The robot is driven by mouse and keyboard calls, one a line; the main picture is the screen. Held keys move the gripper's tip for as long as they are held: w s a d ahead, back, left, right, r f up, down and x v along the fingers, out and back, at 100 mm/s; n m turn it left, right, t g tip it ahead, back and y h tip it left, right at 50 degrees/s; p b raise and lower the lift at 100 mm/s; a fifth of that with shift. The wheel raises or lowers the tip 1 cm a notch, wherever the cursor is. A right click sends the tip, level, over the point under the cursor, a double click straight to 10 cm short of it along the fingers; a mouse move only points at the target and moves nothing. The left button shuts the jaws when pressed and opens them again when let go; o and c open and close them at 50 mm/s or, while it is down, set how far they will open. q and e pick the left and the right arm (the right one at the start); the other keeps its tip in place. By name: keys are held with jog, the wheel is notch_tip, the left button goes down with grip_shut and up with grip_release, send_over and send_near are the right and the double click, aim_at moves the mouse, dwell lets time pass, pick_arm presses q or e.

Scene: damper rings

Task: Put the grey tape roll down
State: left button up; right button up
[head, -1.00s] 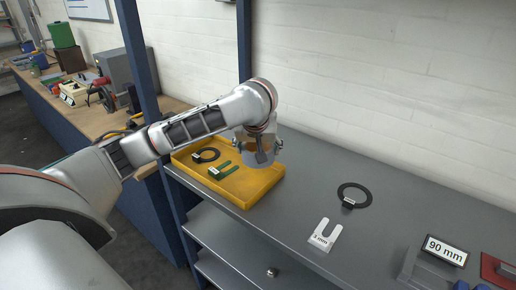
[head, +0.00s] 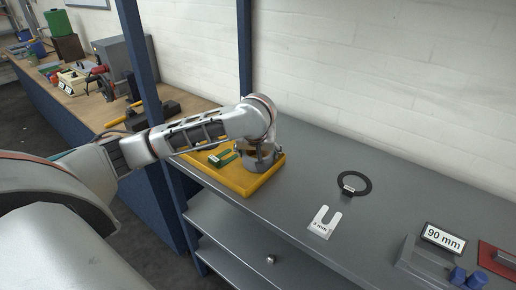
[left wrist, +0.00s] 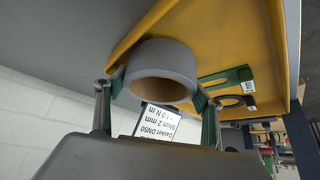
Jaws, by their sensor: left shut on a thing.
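The grey tape roll (left wrist: 163,66) is held between the two fingers of my left gripper (left wrist: 160,92), which is shut on it in the left wrist view. In the head view my left gripper (head: 262,158) is low over the right end of the yellow tray (head: 242,189); the roll is largely hidden there by the gripper. The roll is close above or on the tray floor; I cannot tell whether it touches. My right gripper is not in view.
On the grey shelf to the right are a black ring (head: 355,184), a white forked shim (head: 323,222) and a 90 mm sign (head: 443,238). Shelf between tray and rings is clear.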

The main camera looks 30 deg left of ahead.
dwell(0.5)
pick_arm(q)
jog(key=shift+f, duration=0.3)
jog(key=o, duration=1.3)
jog(key=shift+c, duration=0.2)
jog(key=v, duration=1.2)
grip_shut()
dwell(0.4)
